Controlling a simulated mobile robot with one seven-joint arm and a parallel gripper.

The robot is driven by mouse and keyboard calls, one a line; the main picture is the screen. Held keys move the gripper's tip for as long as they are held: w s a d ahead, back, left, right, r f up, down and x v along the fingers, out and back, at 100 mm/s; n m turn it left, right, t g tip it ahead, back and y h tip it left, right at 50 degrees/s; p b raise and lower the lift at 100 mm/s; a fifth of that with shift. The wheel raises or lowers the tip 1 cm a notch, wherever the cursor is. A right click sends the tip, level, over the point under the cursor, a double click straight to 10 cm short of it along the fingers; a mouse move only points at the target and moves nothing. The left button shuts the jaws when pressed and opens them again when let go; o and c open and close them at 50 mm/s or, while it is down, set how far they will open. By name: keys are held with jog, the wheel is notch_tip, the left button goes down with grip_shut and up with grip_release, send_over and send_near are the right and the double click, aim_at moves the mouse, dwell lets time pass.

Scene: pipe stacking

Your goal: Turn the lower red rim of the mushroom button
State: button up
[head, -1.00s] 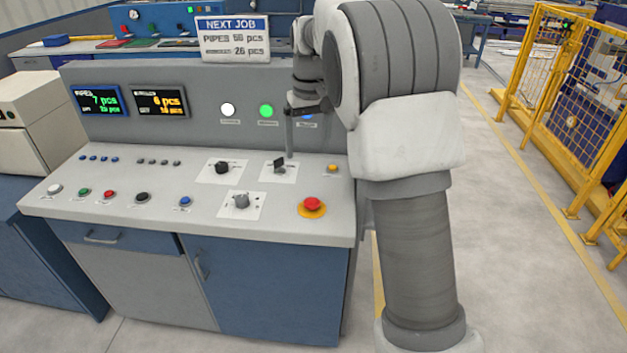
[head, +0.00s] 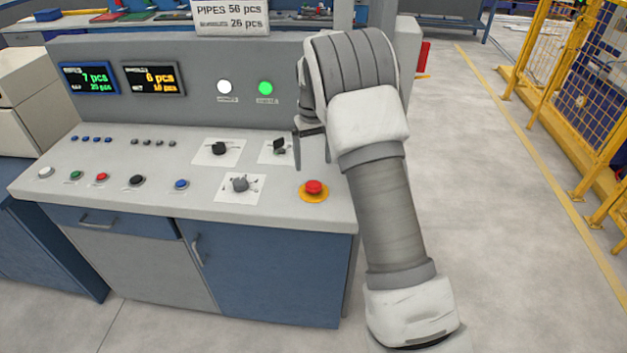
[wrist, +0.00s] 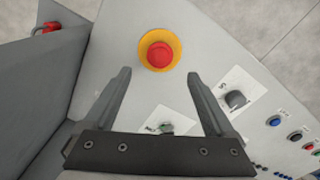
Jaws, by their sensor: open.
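The mushroom button (head: 314,187) is red and sits on a yellow round base at the right front of the sloped console top. In the wrist view the button (wrist: 159,56) shows above and between my gripper's two fingers, with its lower rim against the yellow ring. My gripper (wrist: 160,78) is open and empty, its fingers apart and not touching the button. In the head view my gripper (head: 297,150) hangs over the panel behind the button, partly hidden by my arm.
A grey selector knob (head: 240,184) on a white plate is left of the button. A key-like switch (head: 278,146) and a black knob (head: 219,148) are behind. The upright back panel (head: 180,110) carries lit lamps and displays. Bare panel surrounds the button.

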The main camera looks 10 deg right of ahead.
aim_at(313, 183)
notch_tip(313, 183, down, 8)
jog(key=shift+r, duration=0.1)
jog(key=shift+c, duration=0.2)
jog(key=c, duration=1.3)
jog(key=shift+m+b, duration=0.35)
jog(key=shift+m, duration=2.95)
jog(key=shift+c, duration=0.2)
jog(key=o, duration=1.4)
